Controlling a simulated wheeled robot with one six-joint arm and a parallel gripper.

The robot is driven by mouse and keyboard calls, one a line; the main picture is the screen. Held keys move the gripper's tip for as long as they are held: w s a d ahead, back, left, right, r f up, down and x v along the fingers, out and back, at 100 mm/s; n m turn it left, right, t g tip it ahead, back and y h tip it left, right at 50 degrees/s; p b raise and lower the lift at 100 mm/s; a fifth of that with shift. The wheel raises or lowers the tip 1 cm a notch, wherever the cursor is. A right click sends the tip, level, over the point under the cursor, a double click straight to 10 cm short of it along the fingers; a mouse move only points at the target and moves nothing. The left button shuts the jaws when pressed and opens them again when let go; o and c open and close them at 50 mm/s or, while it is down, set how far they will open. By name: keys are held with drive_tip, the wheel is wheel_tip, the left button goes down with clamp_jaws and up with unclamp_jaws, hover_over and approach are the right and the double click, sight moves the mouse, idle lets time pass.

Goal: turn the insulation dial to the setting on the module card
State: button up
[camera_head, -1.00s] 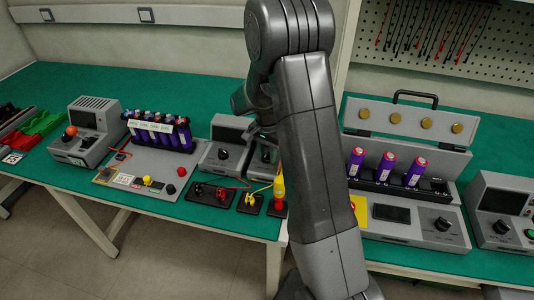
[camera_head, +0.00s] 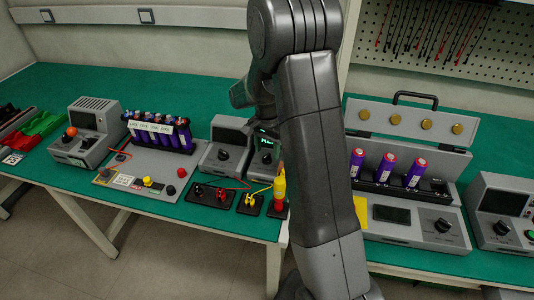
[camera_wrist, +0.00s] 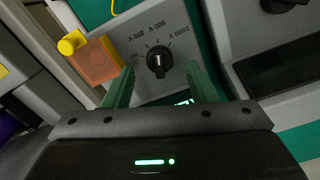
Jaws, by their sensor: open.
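The insulation dial (camera_wrist: 159,61) is a black knob with a white mark, on a grey panel with several printed settings around it, upside down in the wrist view. The mark points roughly toward the middle label; the exact setting is hard to tell. My gripper (camera_wrist: 161,69) is open, its green fingers on either side of the dial in the picture, with no clear contact. In the head view the tester (camera_head: 264,154) stands right of a similar grey unit, its display lit green; my arm covers part of it and the gripper. Small pale labels (camera_head: 124,180) lie on the module board; I cannot read them.
A neighbouring grey unit (camera_head: 225,146) with its own knob stands close beside the tester. A yellow probe (camera_head: 279,188) stands in front, and its yellow cap (camera_wrist: 69,44) shows in the wrist view. The battery module (camera_head: 160,133) is farther left.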

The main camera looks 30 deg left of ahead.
sight(267, 155)
wheel_tip(267, 155, up, 11)
drive_tip(key=shift+r, duration=0.2)
idle(0.3)
wheel_tip(267, 155, down, 14)
drive_tip(key=shift+r, duration=0.1)
idle(0.5)
